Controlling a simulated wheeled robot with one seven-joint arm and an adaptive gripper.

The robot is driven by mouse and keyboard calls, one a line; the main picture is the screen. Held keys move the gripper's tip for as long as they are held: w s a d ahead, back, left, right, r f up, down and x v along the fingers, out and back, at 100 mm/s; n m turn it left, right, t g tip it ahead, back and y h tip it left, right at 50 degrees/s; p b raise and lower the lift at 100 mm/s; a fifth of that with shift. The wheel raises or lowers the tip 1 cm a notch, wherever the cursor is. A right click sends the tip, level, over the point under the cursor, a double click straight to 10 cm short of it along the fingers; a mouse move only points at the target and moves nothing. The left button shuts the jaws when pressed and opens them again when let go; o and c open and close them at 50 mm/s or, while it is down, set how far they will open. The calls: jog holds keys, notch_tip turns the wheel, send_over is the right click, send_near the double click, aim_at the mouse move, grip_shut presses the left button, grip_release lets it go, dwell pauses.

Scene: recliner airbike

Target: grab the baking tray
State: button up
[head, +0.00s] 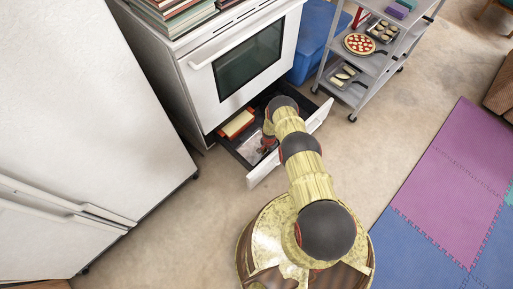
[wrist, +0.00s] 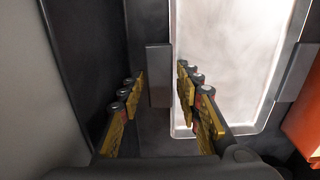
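A silver baking tray (head: 251,146) with a dark grey rim lies in the open drawer (head: 258,181) under the oven. In the wrist view the tray (wrist: 232,55) fills the upper right, with a grey handle tab on its left side and another on its right. My gripper (head: 267,144) reaches down into the drawer over the tray. In the wrist view my gripper (wrist: 160,74) is open, with one finger left of the left tab and the other over the tray's left rim. Whether the fingers touch the tray cannot be told.
A red and cream box-like item (head: 237,124) lies in the drawer next to the tray. The white oven (head: 205,75) stands above, and a white fridge (head: 75,110) is at left. A grey cart (head: 372,65) carries food trays and a pizza. Carpet right of the drawer is clear.

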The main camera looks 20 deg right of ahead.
jog(key=shift+c, duration=1.2)
grip_shut()
